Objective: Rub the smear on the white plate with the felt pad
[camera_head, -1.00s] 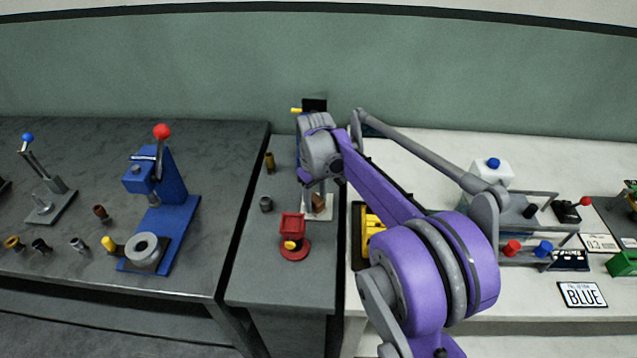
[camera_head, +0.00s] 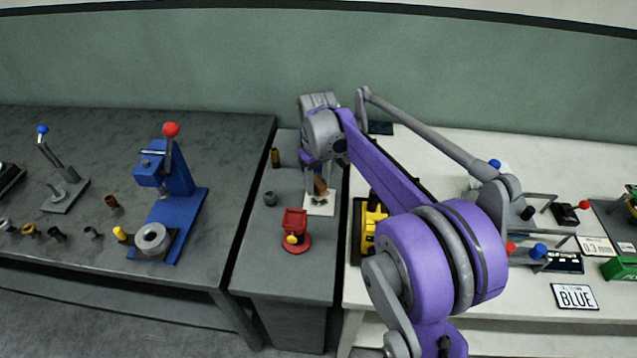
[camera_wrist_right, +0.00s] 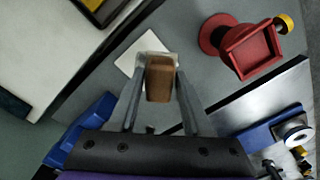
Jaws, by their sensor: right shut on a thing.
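The white plate (camera_head: 320,208) lies on the narrow grey table in the head view. Part of it shows as a pale corner in the wrist view (camera_wrist_right: 128,62). Small dark marks show on it, but I cannot tell clearly which is the smear. My right gripper (camera_head: 316,171) is over the plate. In the wrist view this gripper (camera_wrist_right: 160,75) is shut on the brown block of the felt pad (camera_wrist_right: 160,82), which has a pale end. The pad also shows in the head view (camera_head: 320,187). I cannot tell whether it touches the plate. My left gripper is out of view.
A red bin on a round base (camera_head: 295,226) stands just in front of the plate. A dark grey cup (camera_head: 270,198) and a brass cylinder (camera_head: 275,157) stand left. A blue press (camera_head: 175,195) is on the left table. The white table at right is crowded.

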